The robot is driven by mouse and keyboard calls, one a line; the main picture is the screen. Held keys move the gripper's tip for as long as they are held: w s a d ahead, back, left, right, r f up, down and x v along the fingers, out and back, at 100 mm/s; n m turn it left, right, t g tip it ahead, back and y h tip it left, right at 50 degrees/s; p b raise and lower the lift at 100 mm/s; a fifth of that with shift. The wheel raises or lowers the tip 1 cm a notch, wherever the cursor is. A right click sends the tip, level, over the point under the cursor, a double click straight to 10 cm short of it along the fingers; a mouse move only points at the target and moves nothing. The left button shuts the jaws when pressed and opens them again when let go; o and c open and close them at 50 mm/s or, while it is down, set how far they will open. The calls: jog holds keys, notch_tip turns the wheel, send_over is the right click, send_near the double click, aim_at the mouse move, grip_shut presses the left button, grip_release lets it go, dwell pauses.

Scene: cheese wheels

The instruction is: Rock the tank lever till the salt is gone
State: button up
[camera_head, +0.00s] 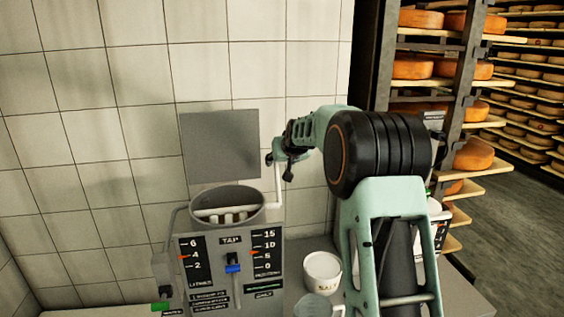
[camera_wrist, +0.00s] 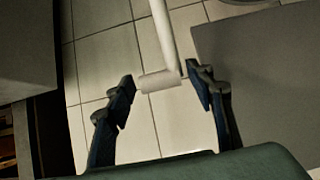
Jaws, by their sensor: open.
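The tank (camera_head: 262,246) is a grey machine with an open round top, two scales and a blue tap handle (camera_head: 233,268). Its pale lever (camera_head: 277,180) rises at the right side of the tank. In the wrist view the lever ends in a short crosswise grip (camera_wrist: 159,81). My gripper (camera_head: 283,165) is at the lever's top. Its fingers (camera_wrist: 164,90) are spread on either side of the grip, with gaps visible. A white tub marked SALT (camera_head: 322,270) stands right of the tank. Whether salt is left in the tank I cannot tell.
A grey panel (camera_head: 220,145) stands behind the tank against the tiled wall. A clear jug (camera_head: 314,306) is in front of the salt tub. Shelves of orange cheese wheels (camera_head: 412,67) fill the right. Another machine is partly hidden behind my arm.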

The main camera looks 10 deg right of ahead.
jog(key=v, duration=1.1)
jog(key=shift+r, duration=0.1)
dwell(0.5)
